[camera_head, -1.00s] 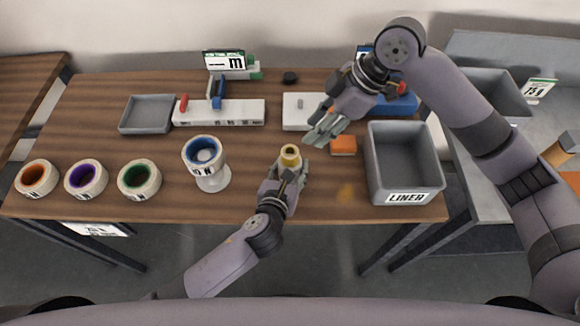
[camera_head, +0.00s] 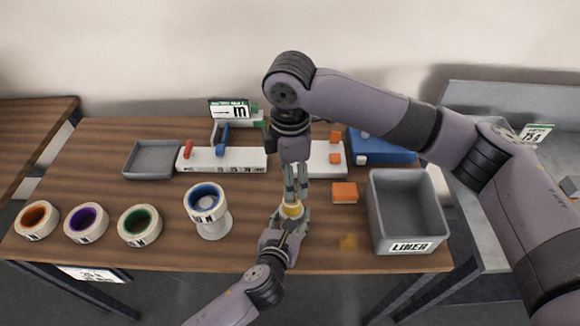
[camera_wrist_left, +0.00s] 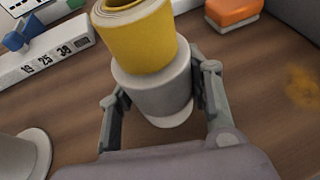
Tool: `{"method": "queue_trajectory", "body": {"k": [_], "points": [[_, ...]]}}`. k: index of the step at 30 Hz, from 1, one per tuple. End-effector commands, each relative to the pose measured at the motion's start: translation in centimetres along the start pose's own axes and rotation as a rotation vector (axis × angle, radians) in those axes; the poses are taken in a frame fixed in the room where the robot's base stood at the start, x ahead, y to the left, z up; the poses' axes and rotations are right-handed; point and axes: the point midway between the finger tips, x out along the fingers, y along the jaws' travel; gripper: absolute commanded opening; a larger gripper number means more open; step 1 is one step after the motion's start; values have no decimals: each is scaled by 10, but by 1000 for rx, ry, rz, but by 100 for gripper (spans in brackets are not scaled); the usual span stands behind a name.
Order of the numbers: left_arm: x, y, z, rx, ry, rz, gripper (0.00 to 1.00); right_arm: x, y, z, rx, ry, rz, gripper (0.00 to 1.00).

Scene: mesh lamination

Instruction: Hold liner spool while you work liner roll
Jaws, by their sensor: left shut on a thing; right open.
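The liner roll (camera_wrist_left: 145,45) is a yellow coil on top of the pale grey liner spool (camera_wrist_left: 158,92). My left gripper (camera_wrist_left: 158,100) is shut on the spool, one finger on each side, and the spool stands on the table. In the head view the yellow roll (camera_head: 291,210) is small, and the spool below it is mostly hidden by my left gripper (camera_head: 290,222). My right gripper (camera_head: 297,196) is open and points down right above the roll, its fingertips close to the roll's top. Whether they touch it I cannot tell.
The grey LINER bin (camera_head: 374,225) stands to the right, with an orange block (camera_head: 345,192) beside it. A cup-like stand with a blue-cored roll (camera_head: 207,203) and several tape rolls stand left. A grey tray (camera_head: 150,159) and white bars (camera_head: 245,160) lie behind.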

Motion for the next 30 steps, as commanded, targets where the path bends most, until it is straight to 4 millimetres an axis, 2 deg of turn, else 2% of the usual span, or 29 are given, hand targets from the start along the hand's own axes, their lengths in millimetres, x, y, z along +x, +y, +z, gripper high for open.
{"method": "queue_trajectory", "body": {"k": [9, 15, 20, 28, 30], "points": [[0, -1, 0, 0, 1, -2, 0, 62, -1, 0, 1, 1, -3, 57], [0, -1, 0, 0, 1, -2, 0, 88, 0, 0, 2, 2, -1, 57], [0, -1, 0, 0, 1, -2, 0, 96, 0, 0, 1, 3, 0, 57], [0, -1, -1, 0, 1, -2, 0, 97, 0, 0, 1, 3, 1, 57], [0, -1, -1, 0, 1, -2, 0, 97, 0, 0, 1, 3, 0, 54]]}}
